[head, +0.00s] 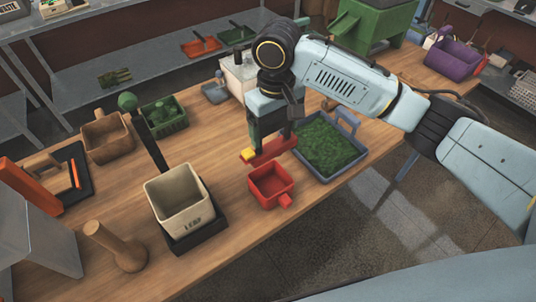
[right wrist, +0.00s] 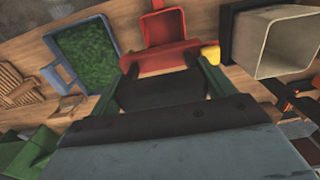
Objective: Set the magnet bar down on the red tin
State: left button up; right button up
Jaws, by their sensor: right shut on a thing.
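The magnet bar (head: 275,152) is red with a yellow end. My right gripper (head: 271,140) is shut on it and holds it level. The red tin (head: 270,186) is a small open box with a stub handle, on the wooden table just in front of the bar in the head view. The bar appears above the table near the tin's far edge; its exact height is hard to tell. In the right wrist view the bar (right wrist: 160,58) spans between the fingers (right wrist: 167,68) and covers the lower edge of the tin (right wrist: 163,27). My left gripper is not in view.
A blue-grey tray (head: 349,167) of green material stands right of the tin. A cream bin (head: 178,211) on a black scale stands left. A green crate (head: 165,114), wooden box (head: 106,138) and wooden pestle (head: 115,246) are farther left. Bare table lies between bin and tin.

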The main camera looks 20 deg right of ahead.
aim_at(275, 156)
jog(key=f, duration=0.4)
jog(key=shift+s+f, duration=0.3)
jog(key=shift+s, duration=0.05)
notch_tip(275, 156, down, 4)
jog(key=shift+w+r, duration=0.1)
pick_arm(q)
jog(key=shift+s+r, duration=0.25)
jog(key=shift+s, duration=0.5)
pick_arm(e)
jog(key=shift+f, duration=0.5)
jog(key=o, duration=0.7)
jog(key=shift+f, duration=0.15)
jog(key=shift+c, duration=0.2)
jog(key=o, duration=0.4)
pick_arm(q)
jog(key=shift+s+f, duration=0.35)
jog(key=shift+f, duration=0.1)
pick_arm(e)
notch_tip(275, 156, up, 12)
jog(key=shift+r, duration=0.15)
